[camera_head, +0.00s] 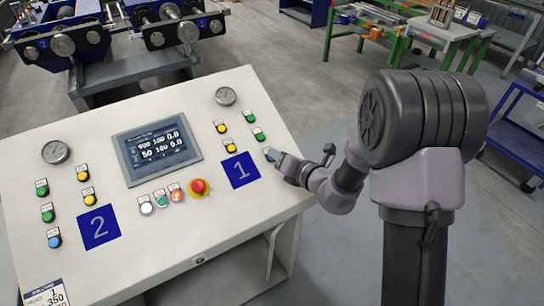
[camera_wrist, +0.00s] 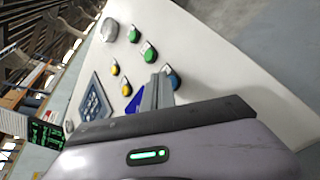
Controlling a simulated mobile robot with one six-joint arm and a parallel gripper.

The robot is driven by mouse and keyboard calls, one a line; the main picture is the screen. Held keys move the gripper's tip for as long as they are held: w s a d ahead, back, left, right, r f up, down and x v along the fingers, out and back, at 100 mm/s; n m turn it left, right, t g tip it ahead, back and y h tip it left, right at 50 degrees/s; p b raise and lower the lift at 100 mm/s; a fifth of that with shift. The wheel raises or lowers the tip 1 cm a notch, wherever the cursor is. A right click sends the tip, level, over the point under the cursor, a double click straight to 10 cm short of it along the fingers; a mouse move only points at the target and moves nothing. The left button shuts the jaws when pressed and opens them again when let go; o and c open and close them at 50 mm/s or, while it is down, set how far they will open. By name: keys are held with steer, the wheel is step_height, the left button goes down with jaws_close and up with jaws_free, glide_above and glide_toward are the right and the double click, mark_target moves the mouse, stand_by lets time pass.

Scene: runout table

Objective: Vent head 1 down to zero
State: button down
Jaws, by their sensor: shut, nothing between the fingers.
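The head 1 group is on the right of the sloped white panel (camera_head: 120,120), above a blue plate marked 1 (camera_head: 240,170). It has a round gauge (camera_head: 225,96), two yellow buttons, two green buttons and a blue button (camera_head: 267,152) lowest on the right. The gauge needle is too small to read. My gripper (camera_head: 277,157) is shut and empty, its tips at the blue button. In the wrist view the fingers (camera_wrist: 158,88) overlap the left side of the blue button (camera_wrist: 173,79); I cannot tell if they touch it. The display (camera_head: 157,147) seems to end in 0.0 above and 6.0 below.
The head 2 group has its own gauge (camera_head: 55,151), buttons and plate marked 2 (camera_head: 98,227) on the left. A red emergency stop (camera_head: 198,187) on yellow sits below the display, beside a lit red button (camera_head: 177,195). Open floor lies right of the panel.

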steer(key=shift+w+a+f, duration=0.1)
steer(key=shift+f, duration=0.35)
stand_by(1.1)
stand_by(0.4)
steer(key=shift+s+d+r+p, duration=0.15)
steer(key=shift+r+p, duration=0.1)
steer(key=shift+r, duration=0.15)
steer(key=shift+s+d+r+p, duration=0.1)
steer(key=shift+r+p, duration=0.1)
steer(key=shift+r, duration=0.2)
steer(key=shift+r, duration=0.1)
steer(key=r+p, duration=0.1)
steer(key=r, duration=0.1)
steer(key=s+r+p, duration=0.1)
steer(key=shift+d+p, duration=0.3)
steer(key=shift+p, duration=0.05)
steer(key=shift+s+d+r+p, duration=0.25)
steer(key=shift+s+r+p, duration=0.1)
steer(key=shift+r+p, duration=0.3)
